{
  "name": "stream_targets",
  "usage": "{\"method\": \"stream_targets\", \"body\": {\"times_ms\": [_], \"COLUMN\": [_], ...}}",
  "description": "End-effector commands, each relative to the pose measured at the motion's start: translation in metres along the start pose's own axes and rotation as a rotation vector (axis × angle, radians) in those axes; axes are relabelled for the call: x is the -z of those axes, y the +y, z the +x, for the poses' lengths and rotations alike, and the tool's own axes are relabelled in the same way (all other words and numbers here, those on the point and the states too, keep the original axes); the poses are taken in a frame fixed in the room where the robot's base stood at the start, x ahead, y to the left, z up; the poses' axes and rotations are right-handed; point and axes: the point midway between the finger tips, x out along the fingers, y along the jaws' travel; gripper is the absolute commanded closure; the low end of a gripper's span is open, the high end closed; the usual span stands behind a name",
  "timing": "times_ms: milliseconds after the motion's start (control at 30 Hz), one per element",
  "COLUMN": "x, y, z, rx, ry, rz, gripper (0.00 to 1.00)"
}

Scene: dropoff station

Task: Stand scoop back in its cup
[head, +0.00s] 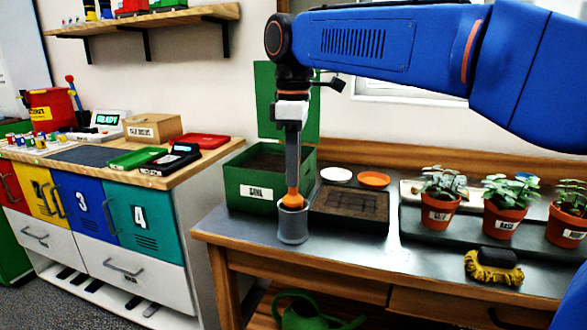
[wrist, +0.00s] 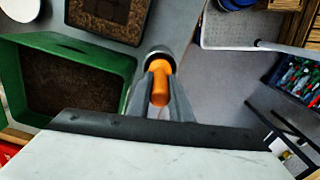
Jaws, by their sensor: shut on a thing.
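The scoop (head: 292,200) shows as an orange piece at my gripper's tips, just at the mouth of the grey cup (head: 292,226). The cup stands upright near the table's front left edge. My gripper (head: 292,182) points straight down above the cup and is shut on the scoop. In the wrist view, the orange scoop (wrist: 160,82) sits between the two fingers (wrist: 160,95), with the cup's rim (wrist: 158,54) around its far end. The scoop's lower part is hidden, so I cannot tell how deep it sits in the cup.
A green soil box (head: 240,190) with its lid up stands left of the cup. A dark seed tray (head: 350,222) lies close on the right. Potted plants (head: 505,205) and a yellow-black brush (head: 493,266) are farther right. The table's front edge is close to the cup.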

Motion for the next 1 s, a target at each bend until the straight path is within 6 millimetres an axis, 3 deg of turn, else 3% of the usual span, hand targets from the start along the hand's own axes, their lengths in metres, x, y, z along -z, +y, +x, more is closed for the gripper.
{"method": "stream_targets", "body": {"times_ms": [667, 700, 767, 1000], "x": [-0.0001, -0.0001, -0.0001, -0.0001], "y": [-0.0001, -0.0001, -0.0001, -0.0001], "z": [0.0077, 0.0077, 0.0077, 0.0078], "rx": [0.000, 0.000, 0.000, 0.000], "ry": [0.000, 0.000, 0.000, 0.000], "rz": [0.000, 0.000, 0.000, 0.000], "gripper": [1.00, 0.77, 0.62, 0.59]}}
